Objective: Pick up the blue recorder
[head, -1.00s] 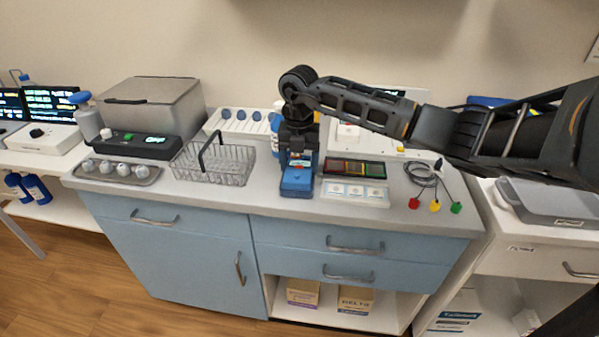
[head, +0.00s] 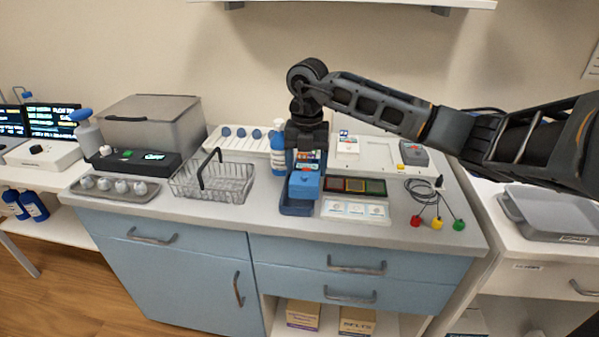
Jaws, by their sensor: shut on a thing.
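The blue recorder (head: 304,187) is at my gripper (head: 306,168), over the front middle of the grey counter. My gripper points down and is shut on the recorder's upper part; the fingertips are partly hidden. A darker blue holder (head: 297,208) stands on the counter directly under and behind the recorder. The recorder appears raised above the holder's base, but I cannot tell whether they are fully apart.
A wire basket (head: 225,190) stands left of the holder. A blue-labelled bottle (head: 278,150) is close behind it. Cables with colored ends (head: 437,222) lie farther right.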

